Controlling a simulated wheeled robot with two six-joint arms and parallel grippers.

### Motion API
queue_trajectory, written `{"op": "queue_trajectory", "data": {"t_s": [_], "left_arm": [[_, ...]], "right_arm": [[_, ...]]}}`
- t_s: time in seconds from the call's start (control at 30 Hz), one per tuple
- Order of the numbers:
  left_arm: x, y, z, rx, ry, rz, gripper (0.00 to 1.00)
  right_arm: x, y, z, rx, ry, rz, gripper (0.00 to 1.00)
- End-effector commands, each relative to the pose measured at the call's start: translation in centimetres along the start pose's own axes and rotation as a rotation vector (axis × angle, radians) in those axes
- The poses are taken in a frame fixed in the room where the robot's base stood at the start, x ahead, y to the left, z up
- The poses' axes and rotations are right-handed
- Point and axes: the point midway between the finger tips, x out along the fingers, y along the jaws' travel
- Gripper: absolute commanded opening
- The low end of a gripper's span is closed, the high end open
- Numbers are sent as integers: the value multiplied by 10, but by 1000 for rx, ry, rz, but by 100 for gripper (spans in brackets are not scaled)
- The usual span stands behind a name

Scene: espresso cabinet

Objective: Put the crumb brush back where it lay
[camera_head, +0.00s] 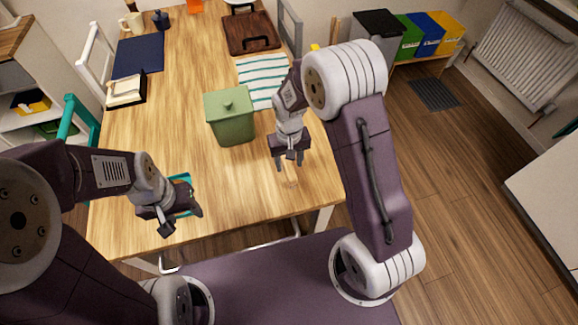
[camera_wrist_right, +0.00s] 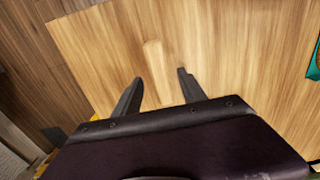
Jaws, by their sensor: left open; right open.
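A pale wooden piece, which looks like the crumb brush (camera_wrist_right: 155,62), lies on the wooden table close to its edge. In the head view it is a faint light shape (camera_head: 291,182) just below my right gripper. Its bristles cannot be made out. My right gripper (camera_head: 289,164) is open above the table, and in the wrist view its fingers (camera_wrist_right: 159,77) stand on either side of the piece, with nothing visibly gripped. My left gripper (camera_head: 184,220) is open and empty near the table's front left edge, partly covering a teal item (camera_head: 181,178).
A green lidded canister (camera_head: 231,121) stands left of my right gripper. A striped cloth (camera_head: 262,78) lies behind it, with a brown board (camera_head: 250,34) farther back. A dark blue mat (camera_head: 138,55) lies at the back left. The table's front middle is clear.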

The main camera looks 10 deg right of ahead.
Motion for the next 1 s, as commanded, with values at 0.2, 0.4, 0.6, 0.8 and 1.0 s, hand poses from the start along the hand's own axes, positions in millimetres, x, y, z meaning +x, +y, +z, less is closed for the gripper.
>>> {"op": "queue_trajectory", "data": {"t_s": [0.2,0.4,0.6,0.8,1.0], "left_arm": [[-8,0,-1,0,0,0,52],[-10,0,-1,0,0,0,52],[-10,0,-1,0,0,0,52],[-10,0,-1,0,0,0,52],[-10,0,-1,0,0,0,52]], "right_arm": [[-59,0,-1,0,6,-1,49],[-84,0,0,0,2,0,49],[-88,4,6,4,4,-2,49],[-90,39,80,41,64,-16,49],[-84,54,129,58,103,-16,49]]}}
